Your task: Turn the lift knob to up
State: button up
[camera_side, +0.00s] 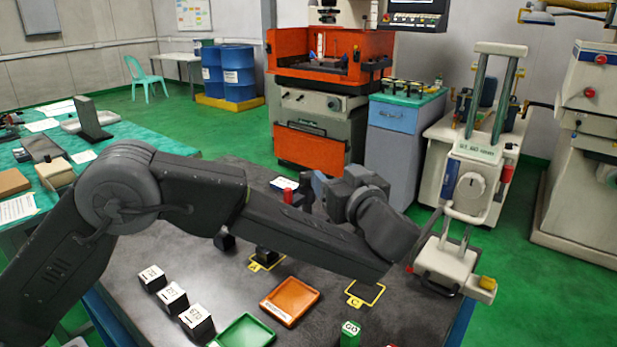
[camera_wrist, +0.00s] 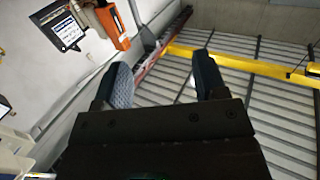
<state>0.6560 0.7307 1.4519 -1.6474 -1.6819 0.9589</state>
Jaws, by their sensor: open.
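A round pale knob (camera_side: 471,190) is on the front of the white lift unit (camera_side: 440,184) at the right in the side view. The small lettering above it and the knob's setting are too small to read surely. My gripper (camera_wrist: 160,78) is open and empty in the wrist view, its two dark fingers well apart. The wrist view does not show the knob; it shows a wall and a slatted ceiling. In the side view my wrist is left of the lift unit, apart from the knob, and my fingers are hard to make out.
The dark table holds several labelled blocks (camera_side: 173,296), an orange tray (camera_side: 290,301), a green tray (camera_side: 246,331) and a green block (camera_side: 350,333). A white block with a yellow part (camera_side: 487,283) is below the knob. An orange machine (camera_side: 320,60) stands behind.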

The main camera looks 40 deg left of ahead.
send_near(310, 178)
jog(key=v, duration=0.3)
jog(key=x, duration=1.4)
jog(key=shift+d, duration=0.1)
jog(key=shift+c, duration=0.5)
jog(key=c, duration=0.8)
jog(key=shift+c, duration=0.2)
